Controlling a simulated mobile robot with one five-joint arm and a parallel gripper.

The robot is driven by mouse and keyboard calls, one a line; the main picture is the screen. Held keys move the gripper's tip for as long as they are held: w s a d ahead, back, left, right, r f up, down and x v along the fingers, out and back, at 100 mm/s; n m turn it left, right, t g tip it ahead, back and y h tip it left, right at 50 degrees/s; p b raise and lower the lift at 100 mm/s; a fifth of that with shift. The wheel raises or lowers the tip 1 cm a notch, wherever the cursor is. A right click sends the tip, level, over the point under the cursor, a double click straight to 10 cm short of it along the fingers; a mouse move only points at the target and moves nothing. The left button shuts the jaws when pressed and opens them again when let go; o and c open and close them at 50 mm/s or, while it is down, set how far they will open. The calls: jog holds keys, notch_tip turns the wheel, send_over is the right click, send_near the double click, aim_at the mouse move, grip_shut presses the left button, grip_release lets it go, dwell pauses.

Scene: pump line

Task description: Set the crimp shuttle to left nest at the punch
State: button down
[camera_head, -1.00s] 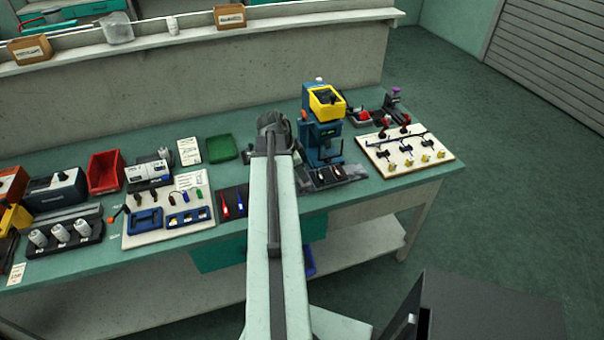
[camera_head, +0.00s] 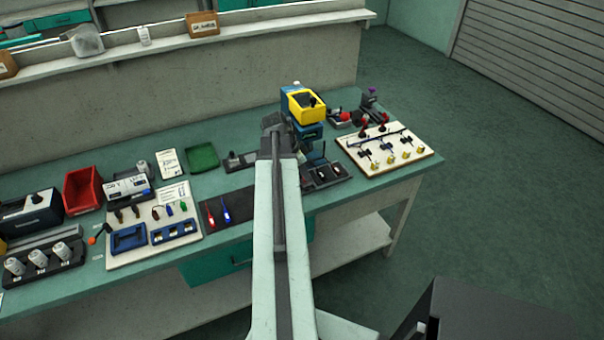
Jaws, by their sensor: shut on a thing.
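The punch (camera_head: 306,104), blue with a yellow head, stands toward the right end of the green bench. My gripper (camera_head: 275,124) is at the end of my arm, in front of the punch's left side. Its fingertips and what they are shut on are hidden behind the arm. A low grey rail-like piece with a small dark knob (camera_head: 238,161) lies left of the punch, partly covered by my arm. A dark tray with recesses (camera_head: 326,173) lies at the punch's front right. I cannot make out the crimp shuttle or its left nest for certain.
A white board with red knobs and yellow parts (camera_head: 387,150) lies right of the punch. A dark mat with red and blue tools (camera_head: 240,199), a green tray (camera_head: 202,157) and a red bin (camera_head: 83,190) are to the left.

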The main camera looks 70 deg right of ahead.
jog(key=c, duration=1.3)
grip_release()
jog(key=shift+s+d, duration=0.1)
jog(key=shift+s, duration=0.1)
jog(key=shift+w, duration=0.1)
jog(key=p+v, duration=0.7)
jog(key=v, duration=0.1)
jog(key=shift+f, duration=0.1)
